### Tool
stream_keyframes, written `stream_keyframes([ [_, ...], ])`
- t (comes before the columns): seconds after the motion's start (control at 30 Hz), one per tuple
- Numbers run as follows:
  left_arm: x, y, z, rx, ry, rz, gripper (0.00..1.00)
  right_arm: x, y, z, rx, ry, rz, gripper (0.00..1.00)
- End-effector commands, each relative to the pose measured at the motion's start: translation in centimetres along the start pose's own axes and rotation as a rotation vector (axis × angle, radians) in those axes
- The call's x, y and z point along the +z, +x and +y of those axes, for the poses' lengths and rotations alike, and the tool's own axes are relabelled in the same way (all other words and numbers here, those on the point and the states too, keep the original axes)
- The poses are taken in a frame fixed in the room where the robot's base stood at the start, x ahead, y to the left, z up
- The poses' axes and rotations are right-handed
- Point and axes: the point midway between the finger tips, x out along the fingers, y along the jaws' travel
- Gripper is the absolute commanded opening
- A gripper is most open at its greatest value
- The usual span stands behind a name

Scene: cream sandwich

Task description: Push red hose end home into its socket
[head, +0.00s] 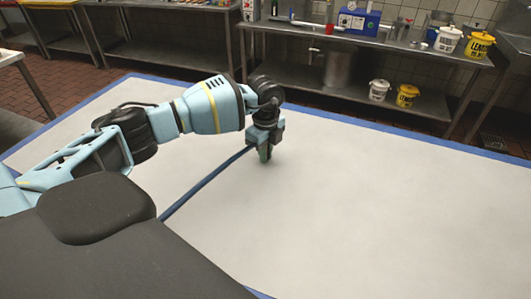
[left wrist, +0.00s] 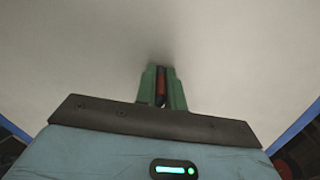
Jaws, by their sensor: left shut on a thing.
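My left gripper (head: 265,155) points down above the pale floor area and is shut on the red hose end (left wrist: 161,84). In the left wrist view the red piece shows between the green fingers, with a dark part at its lower end. In the head view the fingers hide it. A dark blue hose (head: 205,184) runs from the gripper down and left, behind my body. A blue box (head: 357,21) with a round dial stands on the far steel counter, well away from the gripper. I cannot make out the socket. My right gripper is not in view.
The pale floor (head: 390,200) around the gripper is clear, with a blue border (head: 400,131). The steel counter (head: 400,47) stands along the far wall. Yellow and white buckets (head: 479,44) are at its right, others (head: 407,95) on its lower shelf. Another steel table (head: 70,45) is at far left.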

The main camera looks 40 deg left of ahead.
Motion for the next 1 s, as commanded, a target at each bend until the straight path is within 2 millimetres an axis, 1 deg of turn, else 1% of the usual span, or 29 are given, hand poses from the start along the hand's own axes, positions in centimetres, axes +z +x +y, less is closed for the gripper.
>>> stream_keyframes([
  [0.37, 0.0, -0.3, 0.0, -0.001, 0.0, 0.0, 0.0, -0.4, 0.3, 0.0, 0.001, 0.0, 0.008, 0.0],
  [0.47, 0.0, -0.9, -0.1, -0.002, 0.0, 0.0, 0.0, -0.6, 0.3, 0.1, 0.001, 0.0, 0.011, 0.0],
  [0.57, 0.0, -2.0, -0.1, -0.002, 0.0, 0.0, 0.0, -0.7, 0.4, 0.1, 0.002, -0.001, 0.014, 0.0],
  [0.67, 0.0, -3.7, -0.1, -0.004, 0.001, 0.001, 0.0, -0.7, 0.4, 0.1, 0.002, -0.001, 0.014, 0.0],
  [0.83, -1.9, -4.0, 2.3, -0.002, 0.004, 0.001, 0.0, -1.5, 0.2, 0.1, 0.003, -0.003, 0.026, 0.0],
  [1.0, -4.5, -4.3, 5.3, -0.001, 0.006, 0.001, 0.0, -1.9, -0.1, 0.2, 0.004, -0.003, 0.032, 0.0],
])
